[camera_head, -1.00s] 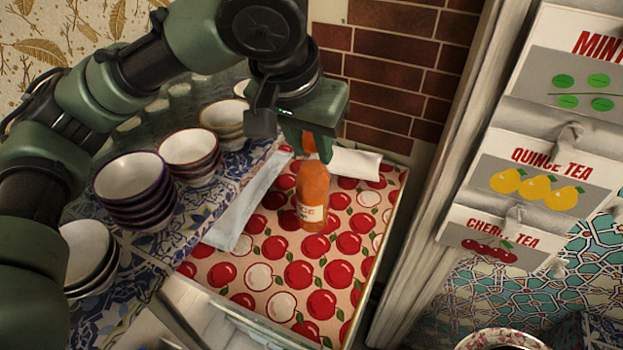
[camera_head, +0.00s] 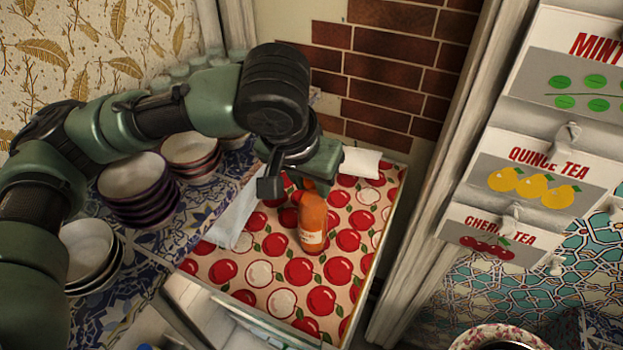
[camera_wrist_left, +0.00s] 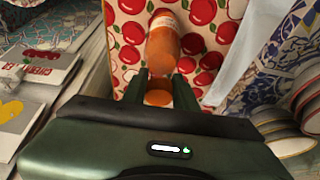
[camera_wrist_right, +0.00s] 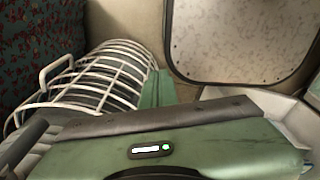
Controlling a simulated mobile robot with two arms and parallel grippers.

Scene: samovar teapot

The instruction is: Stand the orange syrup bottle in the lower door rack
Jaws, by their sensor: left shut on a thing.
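The orange syrup bottle (camera_head: 312,224) has a pale label and is over the apple-patterned surface in the head view. My left gripper (camera_head: 306,186) is shut on its top end. The left wrist view shows the orange cap (camera_wrist_left: 158,98) between the two fingers (camera_wrist_left: 159,84), with the bottle body (camera_wrist_left: 163,48) beyond. Whether the bottle's base touches the surface I cannot tell. My right gripper (camera_wrist_right: 157,88) shows only in its own wrist view, where its opening is unclear. I cannot make out the lower door rack in any view.
The apple-patterned surface (camera_head: 262,272) has free room around the bottle. A folded white cloth (camera_head: 361,162) lies at its back. Stacked bowls (camera_head: 138,188) stand on blue tiles at left. Tea drawers (camera_head: 525,180) are at right. A white wire basket (camera_wrist_right: 108,78) shows in the right wrist view.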

